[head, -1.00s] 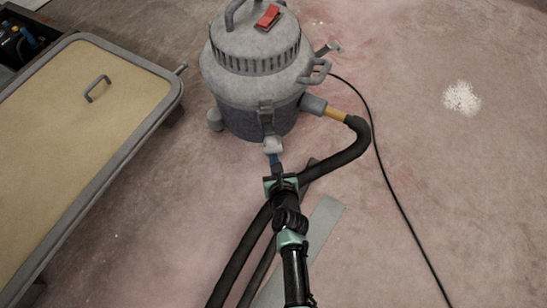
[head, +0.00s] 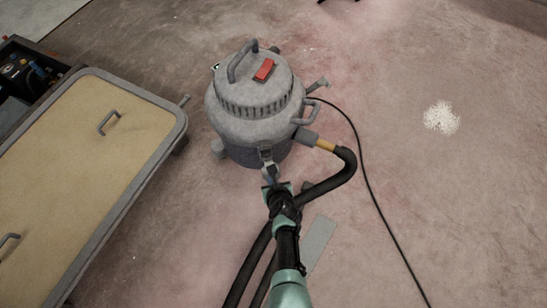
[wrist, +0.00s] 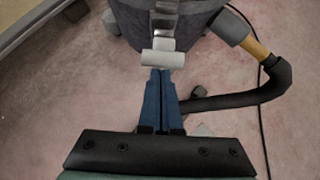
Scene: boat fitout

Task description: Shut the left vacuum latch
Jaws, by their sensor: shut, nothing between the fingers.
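The grey vacuum (head: 252,115) stands on the floor, with a red switch (head: 264,69) on its lid. A latch (head: 266,156) is on the drum's near side, above my gripper. Its pale bar-shaped lever end (wrist: 163,58) juts outward from the drum in the wrist view, so the lever looks swung out. My gripper (wrist: 161,71) is shut and empty, its blue fingertips just below the lever end; I cannot tell whether they touch it. A second lever-like part (head: 318,84) sticks out at the vacuum's right.
A black hose (head: 335,180) curves from the vacuum's right port and passes beside my arm. A thin black cable (head: 375,200) runs along the floor on the right. A tan-topped bench or panel with handles (head: 75,165) stands left. The right floor is mostly clear.

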